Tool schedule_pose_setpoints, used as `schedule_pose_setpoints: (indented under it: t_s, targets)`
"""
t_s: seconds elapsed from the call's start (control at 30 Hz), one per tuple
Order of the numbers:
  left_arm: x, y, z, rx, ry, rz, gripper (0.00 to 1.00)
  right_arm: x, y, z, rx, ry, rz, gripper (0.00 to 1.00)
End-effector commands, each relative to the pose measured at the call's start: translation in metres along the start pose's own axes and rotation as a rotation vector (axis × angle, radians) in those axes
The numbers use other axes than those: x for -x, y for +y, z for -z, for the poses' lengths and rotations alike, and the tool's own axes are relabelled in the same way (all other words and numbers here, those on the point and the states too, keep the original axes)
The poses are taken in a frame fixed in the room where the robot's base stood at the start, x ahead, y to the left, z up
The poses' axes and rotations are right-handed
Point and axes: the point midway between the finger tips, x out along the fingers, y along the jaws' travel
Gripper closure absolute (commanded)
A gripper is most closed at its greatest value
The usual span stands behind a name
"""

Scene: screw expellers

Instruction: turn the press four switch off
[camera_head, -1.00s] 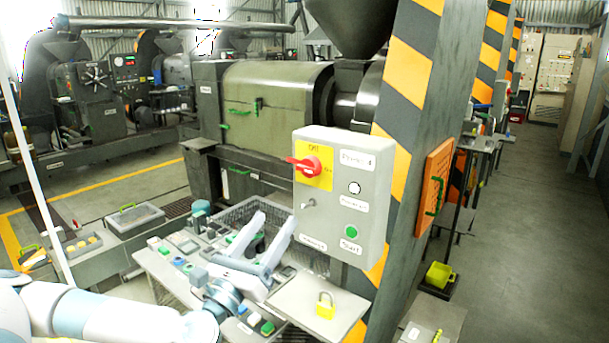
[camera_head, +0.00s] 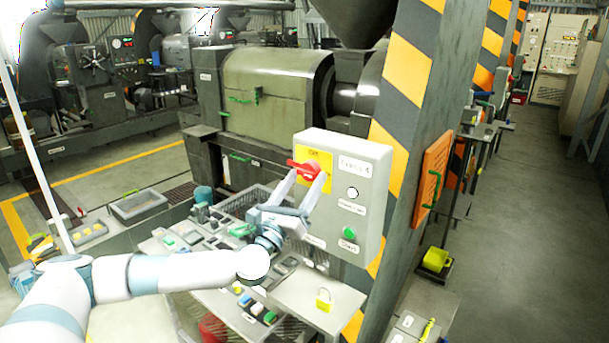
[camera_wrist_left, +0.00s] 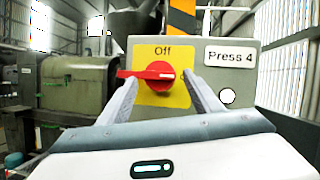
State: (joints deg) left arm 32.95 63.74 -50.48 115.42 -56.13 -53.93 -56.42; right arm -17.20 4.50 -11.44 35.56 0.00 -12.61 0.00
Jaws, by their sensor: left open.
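The press four switch is a red rotary handle (camera_head: 304,169) on a yellow plate (camera_head: 321,158), on the front of a grey control box (camera_head: 372,192) labelled Press 4. In the left wrist view the red handle (camera_wrist_left: 146,74) lies about level, under the word Off, with its pointed end to the left. My left gripper (camera_head: 302,182) is open, with its two fingers reaching up to the box. In the wrist view its fingers stand on either side of the handle's knob, the left one close under the pointed end. I cannot tell whether they touch it. My right gripper is not in view.
The box also carries a green button (camera_head: 349,233). Below it, a sloping bench (camera_head: 285,299) holds a yellow padlock (camera_head: 324,299) and several small coloured parts. A striped column (camera_head: 412,90) stands behind the box.

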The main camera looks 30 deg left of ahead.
Motion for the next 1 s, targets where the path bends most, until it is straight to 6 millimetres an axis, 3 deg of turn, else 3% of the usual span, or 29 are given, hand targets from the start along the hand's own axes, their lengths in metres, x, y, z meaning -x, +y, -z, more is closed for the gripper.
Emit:
schedule_pose_setpoints:
  t_s: [0.37, 0.4, 0.57, 1.0]
  targets:
    - [-0.0051, -0.0001, 0.0007, 0.0, 0.001, 0.001, 0.41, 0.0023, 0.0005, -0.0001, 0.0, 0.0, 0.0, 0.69]
    - [-0.0051, -0.0001, 0.0006, 0.0, 0.001, 0.001, 0.44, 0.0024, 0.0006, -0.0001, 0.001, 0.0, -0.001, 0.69]
    - [-0.005, -0.0002, 0.0005, 0.0, 0.001, 0.001, 0.8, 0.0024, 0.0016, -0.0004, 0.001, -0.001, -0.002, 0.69]
    - [-0.0047, -0.0017, 0.0008, 0.048, 0.005, -0.019, 0.8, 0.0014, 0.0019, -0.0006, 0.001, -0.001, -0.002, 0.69]
